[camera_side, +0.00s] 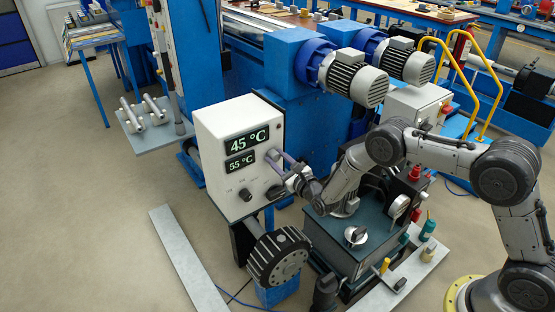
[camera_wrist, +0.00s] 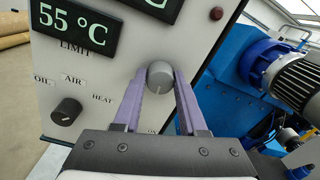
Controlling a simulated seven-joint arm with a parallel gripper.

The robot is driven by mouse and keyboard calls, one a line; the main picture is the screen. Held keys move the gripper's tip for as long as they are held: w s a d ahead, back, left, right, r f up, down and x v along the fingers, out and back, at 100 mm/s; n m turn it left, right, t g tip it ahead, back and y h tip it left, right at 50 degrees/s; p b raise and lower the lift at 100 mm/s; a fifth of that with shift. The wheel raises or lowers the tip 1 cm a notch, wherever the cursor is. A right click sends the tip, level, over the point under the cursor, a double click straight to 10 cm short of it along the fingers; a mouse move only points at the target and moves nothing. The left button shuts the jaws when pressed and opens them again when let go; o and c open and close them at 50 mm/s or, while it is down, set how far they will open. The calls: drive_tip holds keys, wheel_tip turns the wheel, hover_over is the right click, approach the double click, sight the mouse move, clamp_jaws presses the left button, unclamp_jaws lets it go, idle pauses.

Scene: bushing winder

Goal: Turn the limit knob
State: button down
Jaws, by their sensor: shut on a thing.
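The limit knob (camera_wrist: 160,77) is a round grey knob with a pale mark, on the white control box (camera_side: 207,140). It sits right of the lower display (camera_wrist: 75,27), which reads 55 °C and has LIMIT printed under it. My gripper (camera_wrist: 160,80) has a purple finger on each side of the knob and is shut on it. In the side view my gripper (camera_side: 276,157) reaches the box face from the right. The upper display (camera_side: 249,141) reads 45 °C. The knob's far side is hidden.
A black selector knob (camera_wrist: 66,112) marked OIL, AIR and HEAT is lower left of the limit knob. A red lamp (camera_wrist: 216,13) is at the upper right. Blue machinery with motors (camera_side: 358,78) stands behind the box. A dark green unit (camera_side: 350,245) stands below my arm.

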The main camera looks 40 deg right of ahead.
idle(0.4)
drive_tip(key=shift+c, duration=2.3)
unclamp_jaws()
drive_tip(key=shift+s, duration=0.1)
drive_tip(key=s, duration=1.3)
drive_tip(key=shift+s+a, duration=0.2)
drive_tip(key=shift+s, duration=0.1)
